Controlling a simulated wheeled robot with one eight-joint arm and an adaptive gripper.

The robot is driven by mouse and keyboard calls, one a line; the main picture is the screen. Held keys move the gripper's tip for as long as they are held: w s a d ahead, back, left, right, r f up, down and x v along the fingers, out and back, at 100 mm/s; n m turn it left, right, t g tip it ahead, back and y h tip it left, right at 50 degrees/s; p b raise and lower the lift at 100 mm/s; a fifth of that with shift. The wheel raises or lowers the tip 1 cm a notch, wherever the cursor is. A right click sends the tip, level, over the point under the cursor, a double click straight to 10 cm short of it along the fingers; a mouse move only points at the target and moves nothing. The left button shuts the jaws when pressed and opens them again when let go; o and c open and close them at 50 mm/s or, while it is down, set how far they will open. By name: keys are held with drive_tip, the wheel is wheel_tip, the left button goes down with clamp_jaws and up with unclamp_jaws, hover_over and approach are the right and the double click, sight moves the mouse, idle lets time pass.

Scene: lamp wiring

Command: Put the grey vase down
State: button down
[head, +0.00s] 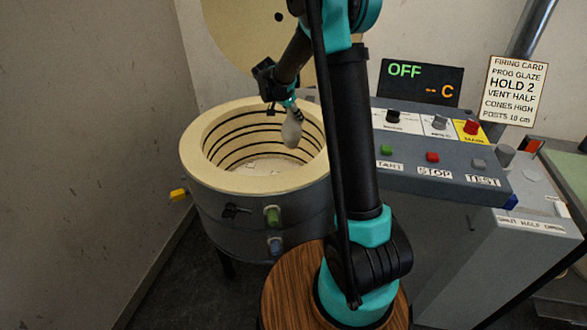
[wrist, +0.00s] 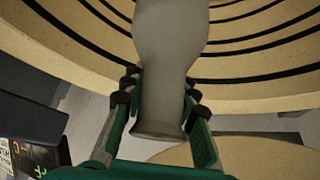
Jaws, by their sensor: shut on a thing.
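The grey vase (head: 292,130) hangs from my gripper (head: 287,103), over the opening of the round kiln (head: 197,140), near its right inner wall in the head view. In the wrist view the vase (wrist: 168,60) fills the middle, with my gripper's fingers (wrist: 160,98) shut on its narrow neck from both sides. The vase looks upright in the head view, its neck up and its wide body down. It is apart from the kiln floor as far as I can see. The kiln floor shows only in part.
The kiln's round lid (head: 245,40) stands open behind it. A control panel (head: 445,150) with START, STOP and TEST buttons is at the right, below a display (head: 420,83) reading OFF. A firing card (head: 512,90) reads HOLD 2, VENT HALF. Dark coil lines ring the kiln's inner wall.

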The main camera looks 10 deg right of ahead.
sight(284, 140)
wheel_tip(284, 140, down, 18)
drive_tip(key=shift+f, duration=0.25)
idle(0.3)
drive_tip(key=shift+f, duration=0.1)
drive_tip(key=c, duration=1.2)
unclamp_jaws()
drive_tip(key=v, duration=1.2)
